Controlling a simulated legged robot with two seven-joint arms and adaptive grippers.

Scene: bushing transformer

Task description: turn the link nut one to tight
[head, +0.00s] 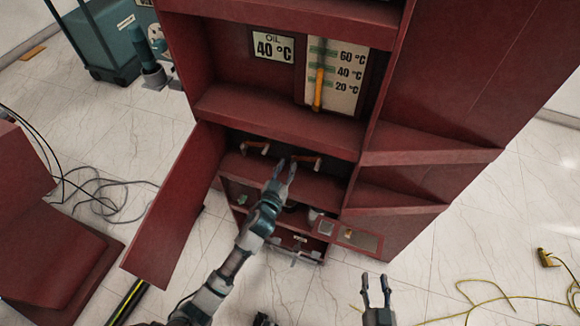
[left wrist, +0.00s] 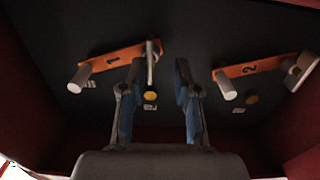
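Link one is an orange bar marked "1" (left wrist: 112,60) on the dark back wall of the red cabinet's lower compartment. A pale grey post (left wrist: 79,77) holds its left end. A slim grey nut or bolt piece (left wrist: 151,62) stands at its right end. My left gripper (head: 287,168) is in front of the compartment, open and empty. In the left wrist view (left wrist: 160,68) its fingertips lie either side of that nut piece, which appears closer to the left finger; contact cannot be told. My right gripper (head: 376,285) is open and empty, low outside the cabinet.
A similar orange bar marked "2" (left wrist: 250,66) is to the right. Gold studs (left wrist: 150,95) sit below the bars. Red compartment walls and a shelf (head: 280,124) enclose the space. An open red door (head: 175,210) stands left. Cables (head: 105,195) lie on the floor.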

